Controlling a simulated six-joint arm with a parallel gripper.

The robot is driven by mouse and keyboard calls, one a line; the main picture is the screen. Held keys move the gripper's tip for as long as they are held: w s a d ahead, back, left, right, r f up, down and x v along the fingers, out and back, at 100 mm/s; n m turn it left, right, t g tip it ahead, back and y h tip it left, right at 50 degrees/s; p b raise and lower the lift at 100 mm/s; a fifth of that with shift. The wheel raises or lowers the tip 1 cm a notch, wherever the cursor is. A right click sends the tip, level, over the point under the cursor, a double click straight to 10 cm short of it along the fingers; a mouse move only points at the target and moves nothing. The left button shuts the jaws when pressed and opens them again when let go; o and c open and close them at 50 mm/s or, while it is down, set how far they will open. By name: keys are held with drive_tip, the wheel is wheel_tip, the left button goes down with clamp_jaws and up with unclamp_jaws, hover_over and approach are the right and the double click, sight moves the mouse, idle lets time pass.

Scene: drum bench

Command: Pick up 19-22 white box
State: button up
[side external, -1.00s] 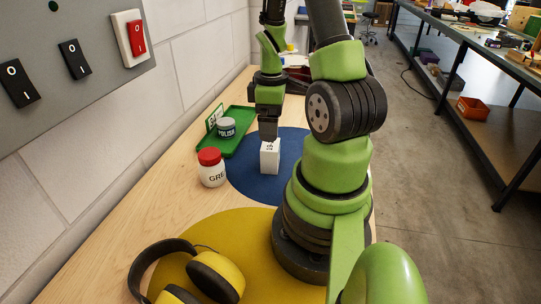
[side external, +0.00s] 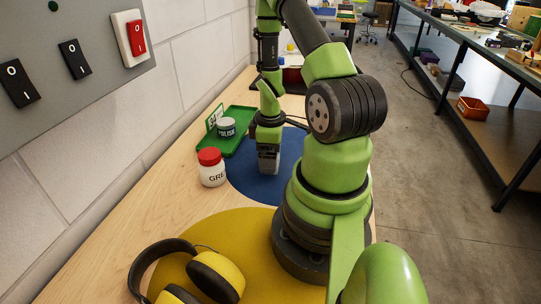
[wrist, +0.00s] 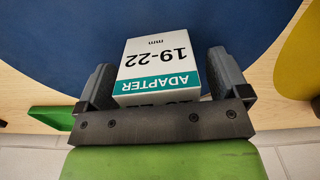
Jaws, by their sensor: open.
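The white box (wrist: 155,62) stands on the blue mat (wrist: 200,20). In the wrist view its top reads "19-22 mm" and "ADAPTER" on a teal band. My gripper (wrist: 163,82) is open, with one finger on each side of the box. Whether the fingers touch it I cannot tell. In the side view my gripper (side external: 268,160) is low over the blue mat (side external: 240,180) and hides most of the box.
A white jar with a red lid (side external: 212,168) stands left of my gripper. A green tray (side external: 237,143) behind it holds a grey polish tin (side external: 227,127). Yellow-and-black ear defenders (side external: 215,275) lie on a yellow mat (side external: 250,232) in front.

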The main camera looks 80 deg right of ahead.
drive_tip(key=c, duration=1)
drive_tip(key=shift+r, duration=0.1)
drive_tip(key=shift+c, duration=0.2)
